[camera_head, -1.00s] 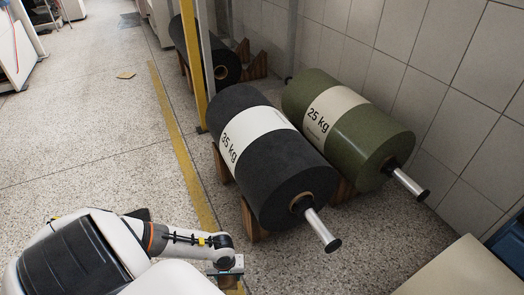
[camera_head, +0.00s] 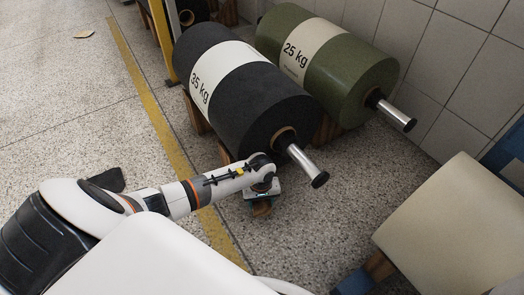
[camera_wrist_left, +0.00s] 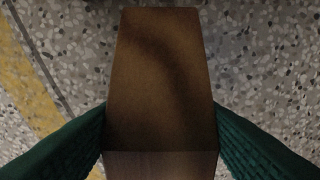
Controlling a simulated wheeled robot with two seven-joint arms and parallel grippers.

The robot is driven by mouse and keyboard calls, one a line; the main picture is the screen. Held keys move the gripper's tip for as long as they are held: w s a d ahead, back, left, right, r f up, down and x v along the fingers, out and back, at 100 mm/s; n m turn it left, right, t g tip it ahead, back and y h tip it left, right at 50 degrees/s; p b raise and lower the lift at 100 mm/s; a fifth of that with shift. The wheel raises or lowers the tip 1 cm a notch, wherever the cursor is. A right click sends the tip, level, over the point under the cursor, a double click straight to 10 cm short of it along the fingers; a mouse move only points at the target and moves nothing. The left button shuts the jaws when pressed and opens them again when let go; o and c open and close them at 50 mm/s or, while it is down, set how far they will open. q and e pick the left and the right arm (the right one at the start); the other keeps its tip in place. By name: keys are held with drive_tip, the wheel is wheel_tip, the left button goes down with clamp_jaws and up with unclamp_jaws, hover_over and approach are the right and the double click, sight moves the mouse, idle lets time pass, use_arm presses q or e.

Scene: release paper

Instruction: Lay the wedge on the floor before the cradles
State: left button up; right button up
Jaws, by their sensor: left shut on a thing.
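My left gripper (camera_head: 262,192) is shut on the wooden wedge (camera_head: 262,209), low over the speckled floor just in front of the dark 35 kg roll. In the left wrist view the brown wedge (camera_wrist_left: 160,75) sits between the two green fingers (camera_wrist_left: 160,125). I cannot tell whether the wedge touches the floor. The wooden cradles (camera_head: 226,153) carry the dark roll (camera_head: 236,98); another cradle (camera_head: 324,131) shows under the green 25 kg roll (camera_head: 330,65). The rolls hide most of the cradles. My right gripper is out of view.
Metal shaft ends (camera_head: 308,166) stick out from the rolls towards me, one close to my left wrist. A cream padded block (camera_head: 455,215) stands at the right. A yellow floor line (camera_head: 150,100) runs along the left. Bare floor lies between the rolls and the block.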

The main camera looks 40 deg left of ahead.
use_arm(q)
drive_tip(key=shift+f+b, duration=0.3)
drive_tip(key=shift+f, duration=0.2)
wheel_tip(320, 180, down, 3)
drive_tip(key=shift+d+r+b, duration=0.1)
drive_tip(key=shift+b, duration=1.15)
drive_tip(key=shift+w, duration=0.15)
drive_tip(key=shift+r, duration=0.1)
drive_tip(key=shift+b, duration=0.3)
drive_tip(key=o, duration=1)
drive_tip(key=shift+o, duration=0.2)
